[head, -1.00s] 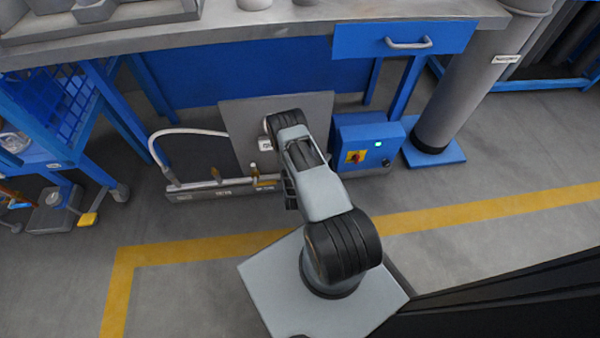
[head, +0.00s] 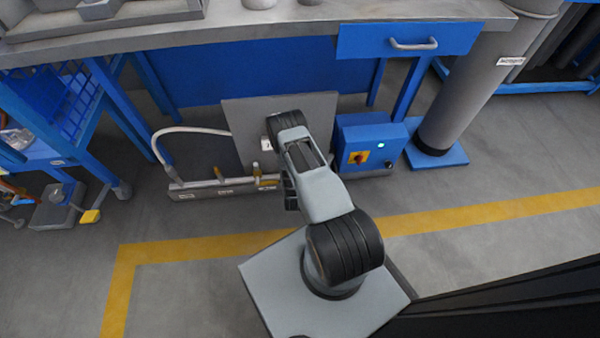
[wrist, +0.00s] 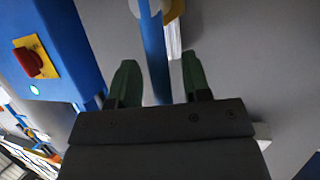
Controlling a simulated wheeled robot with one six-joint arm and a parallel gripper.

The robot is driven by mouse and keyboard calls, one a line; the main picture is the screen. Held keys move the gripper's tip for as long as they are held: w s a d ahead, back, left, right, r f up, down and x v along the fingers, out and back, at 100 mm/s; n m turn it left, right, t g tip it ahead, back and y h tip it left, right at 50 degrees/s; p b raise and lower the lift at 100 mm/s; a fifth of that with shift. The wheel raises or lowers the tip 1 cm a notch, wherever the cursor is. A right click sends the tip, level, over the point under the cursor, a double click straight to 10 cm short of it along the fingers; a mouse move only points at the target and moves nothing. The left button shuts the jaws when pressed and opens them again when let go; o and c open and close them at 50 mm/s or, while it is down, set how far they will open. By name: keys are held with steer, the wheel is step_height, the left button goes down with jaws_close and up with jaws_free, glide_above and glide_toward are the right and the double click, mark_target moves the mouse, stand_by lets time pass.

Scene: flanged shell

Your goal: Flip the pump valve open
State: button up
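My gripper (wrist: 158,64) shows in the wrist view with two green fingers apart. A blue bar (wrist: 153,45), which looks like a lever handle, runs between them with a gap on each side. At the bar's far end are a pale round part and a yellow ring (wrist: 174,8), cut off by the frame edge. A low pipe assembly (head: 205,187) with small brass-yellow fittings stands left of my arm; the valve itself cannot be made out there.
A blue box with a red-and-yellow switch (head: 358,157) and a lit lamp stands right of my arm; its switch also shows in the wrist view (wrist: 28,62). A grey panel (head: 245,125) stands behind. A workbench (head: 300,28) overhangs. A grey column (head: 462,100) is right.

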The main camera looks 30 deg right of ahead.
steer(key=shift+a, duration=0.1)
steer(key=p+v, duration=0.4)
steer(key=v, duration=0.9)
steer(key=shift+s+r+p, duration=0.2)
steer(key=shift+s+p, duration=0.1)
steer(key=shift+a, duration=0.1)
